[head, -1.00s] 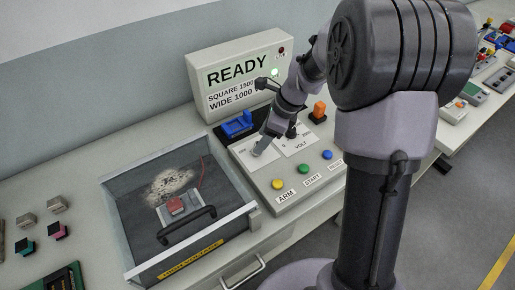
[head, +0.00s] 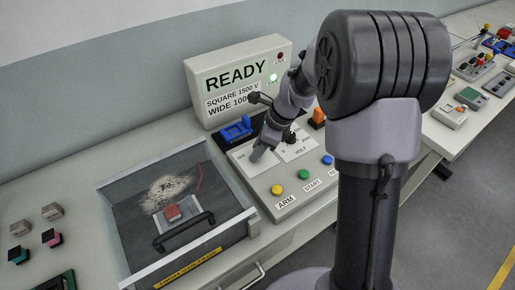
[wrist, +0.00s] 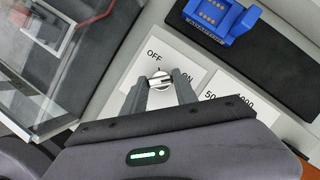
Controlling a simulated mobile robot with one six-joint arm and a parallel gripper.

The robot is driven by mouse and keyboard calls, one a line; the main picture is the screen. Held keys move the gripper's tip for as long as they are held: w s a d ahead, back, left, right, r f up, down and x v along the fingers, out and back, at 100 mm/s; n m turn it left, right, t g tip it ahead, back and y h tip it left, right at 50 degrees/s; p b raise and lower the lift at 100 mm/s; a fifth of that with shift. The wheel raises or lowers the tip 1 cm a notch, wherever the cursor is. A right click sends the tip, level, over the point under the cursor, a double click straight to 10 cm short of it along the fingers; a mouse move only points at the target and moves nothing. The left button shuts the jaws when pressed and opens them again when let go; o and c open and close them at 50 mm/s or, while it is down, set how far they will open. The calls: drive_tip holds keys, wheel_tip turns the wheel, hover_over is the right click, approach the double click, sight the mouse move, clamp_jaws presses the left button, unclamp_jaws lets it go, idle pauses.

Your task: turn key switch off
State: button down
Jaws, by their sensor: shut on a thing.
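The key switch (wrist: 160,80) has a silver key on a white label plate (wrist: 137,74) marked OFF and ON. My gripper (wrist: 161,82) has its two dark fingers on either side of the key and is shut on it. A small dark mark at the top of the switch points up the picture, near the OFF lettering. In the head view my gripper (head: 257,155) reaches down to the left part of the control panel (head: 262,182). The key is hidden there behind the fingers.
A blue connector holder (head: 237,128) stands behind the switch. A READY display (head: 238,80) with a green light is at the back. Yellow, green and blue buttons line the panel's front. A clear-walled high-voltage box (head: 205,262) is to the left, with a handle.

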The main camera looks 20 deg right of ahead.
drive_tip(key=shift+r, duration=0.1)
drive_tip(key=n+p, duration=0.1)
drive_tip(key=p, duration=0.1)
drive_tip(key=n+g+p, duration=0.1)
drive_tip(key=n+p, duration=0.1)
drive_tip(key=shift+w+r+n+y, duration=0.15)
drive_tip(key=shift+n+y, duration=0.15)
drive_tip(key=n+g+p, duration=0.1)
drive_tip(key=n+p, duration=0.1)
drive_tip(key=n+g+p, duration=0.1)
drive_tip(key=n+p, duration=0.2)
drive_tip(key=shift+w+g+p, duration=0.15)
drive_tip(key=shift+g+p, duration=0.15)
drive_tip(key=n+g+h+p, duration=0.1)
drive_tip(key=n+p, duration=0.2)
drive_tip(key=n, duration=0.1)
drive_tip(key=shift+a+n, duration=0.1)
drive_tip(key=shift+n, duration=0.3)
drive_tip(key=shift+w+f+n+g+h+p, duration=0.1)
drive_tip(key=shift+n+g+h+p, duration=0.35)
drive_tip(key=shift+n, duration=0.55)
drive_tip(key=shift+w+f+n+g+h+p, duration=0.1)
drive_tip(key=shift+n+g+h+p, duration=0.15)
drive_tip(key=shift+n+p, duration=0.6)
drive_tip(key=shift+n, duration=0.45)
drive_tip(key=c, duration=1)
unclamp_jaws()
drive_tip(key=shift+o, duration=0.2)
